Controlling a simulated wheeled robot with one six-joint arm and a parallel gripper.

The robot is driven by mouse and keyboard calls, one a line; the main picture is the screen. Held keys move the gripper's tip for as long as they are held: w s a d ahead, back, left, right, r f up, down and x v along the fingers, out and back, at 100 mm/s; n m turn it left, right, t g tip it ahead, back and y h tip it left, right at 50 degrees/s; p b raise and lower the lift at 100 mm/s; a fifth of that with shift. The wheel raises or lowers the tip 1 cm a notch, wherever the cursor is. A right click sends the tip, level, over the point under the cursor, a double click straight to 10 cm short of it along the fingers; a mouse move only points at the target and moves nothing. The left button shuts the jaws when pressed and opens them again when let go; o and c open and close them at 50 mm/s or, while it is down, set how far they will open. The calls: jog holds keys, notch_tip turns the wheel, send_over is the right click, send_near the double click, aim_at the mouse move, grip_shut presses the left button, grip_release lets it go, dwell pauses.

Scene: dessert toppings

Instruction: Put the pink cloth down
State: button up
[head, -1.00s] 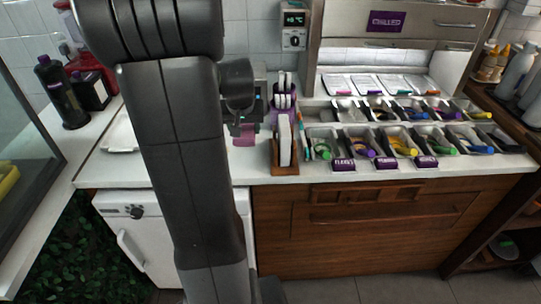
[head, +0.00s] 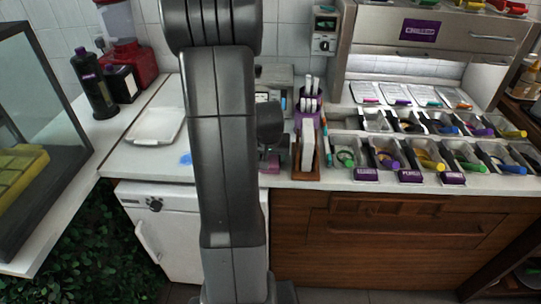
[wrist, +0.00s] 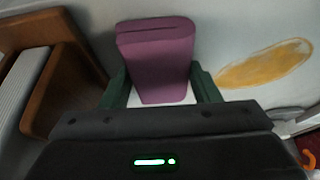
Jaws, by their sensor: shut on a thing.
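The pink cloth (wrist: 158,58) is a folded, purple-pink block in the wrist view. My gripper (wrist: 160,92) is shut on it, with a dark green finger on each side. In the head view the cloth (head: 269,164) shows small, low beside my arm, over the front part of the white counter (head: 150,168). My arm hides part of the counter around it. I cannot tell whether the cloth touches the counter.
An orange-yellow smear (wrist: 264,64) lies on the counter right of the cloth. A wooden holder (head: 306,168) stands close by on the right in the head view. A white tray (head: 157,126) and a blue patch (head: 186,159) are left of my arm. Topping bins (head: 390,157) fill the right.

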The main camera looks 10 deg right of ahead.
jog(key=shift+f+b, duration=0.3)
jog(key=shift+b, duration=0.05)
jog(key=o, duration=1)
jog(key=shift+s, duration=0.1)
jog(key=shift+r, duration=0.1)
jog(key=shift+r+p, duration=0.35)
jog(key=shift+p, duration=0.05)
jog(key=v, duration=1.1)
jog(key=shift+s+a+r, duration=0.1)
jog(key=shift+r, duration=0.25)
